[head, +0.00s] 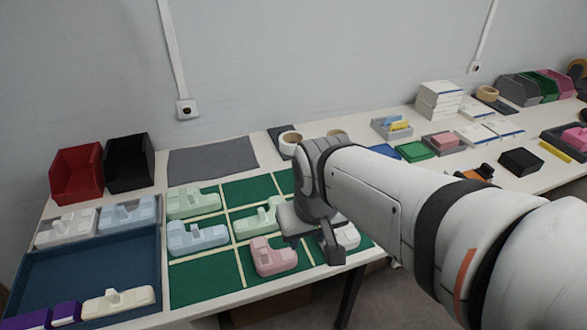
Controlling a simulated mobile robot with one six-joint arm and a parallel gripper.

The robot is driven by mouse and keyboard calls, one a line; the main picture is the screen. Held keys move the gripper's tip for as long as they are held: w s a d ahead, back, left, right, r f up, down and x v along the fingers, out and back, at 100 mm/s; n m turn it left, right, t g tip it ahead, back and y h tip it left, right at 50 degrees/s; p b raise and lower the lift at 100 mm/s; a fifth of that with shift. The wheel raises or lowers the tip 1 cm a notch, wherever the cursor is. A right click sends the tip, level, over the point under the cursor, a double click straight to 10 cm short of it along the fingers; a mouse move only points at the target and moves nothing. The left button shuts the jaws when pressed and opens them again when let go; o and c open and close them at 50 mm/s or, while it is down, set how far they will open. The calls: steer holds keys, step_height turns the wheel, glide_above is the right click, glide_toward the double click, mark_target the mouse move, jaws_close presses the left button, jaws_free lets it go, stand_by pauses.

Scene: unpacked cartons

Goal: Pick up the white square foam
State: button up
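A white foam piece (347,236) lies on the green mat at its right front, partly hidden behind my gripper, so I cannot tell its full shape. My gripper (314,246) is over the mat's right side, just left of this piece. Its two fingers look apart, with nothing visible between them. A pink foam piece (271,256) lies just left of my gripper. A pale green piece (258,218) lies behind the pink one, and a light blue piece (197,237) lies farther left. Another whitish foam piece (67,226) sits in a grey tray at the left.
The green mat (205,282) is divided by cream strips and has bare cells. A blue tray (100,262) with cream and purple pieces is at the front left. Red (76,173) and black (128,162) bins stand behind. White tape rolls and small boxes line the table's back and right.

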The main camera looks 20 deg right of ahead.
steer(key=shift+o, duration=0.6)
steer(key=g+p, duration=0.2)
glide_above(333, 232)
steer(key=f, duration=0.9)
steer(key=shift+a+f, duration=0.2)
steer(key=shift+f, duration=0.05)
steer(key=shift+w+d+f+g, duration=0.25)
steer(key=shift+d+f, duration=0.25)
steer(key=shift+f, duration=0.3)
steer(key=f, duration=0.3)
steer(key=f+p, duration=0.1)
steer(key=f, duration=0.3)
steer(key=shift+s+a+f, duration=0.15)
steer(key=shift+a+f, duration=0.05)
steer(key=shift+f, duration=0.1)
jaws_close()
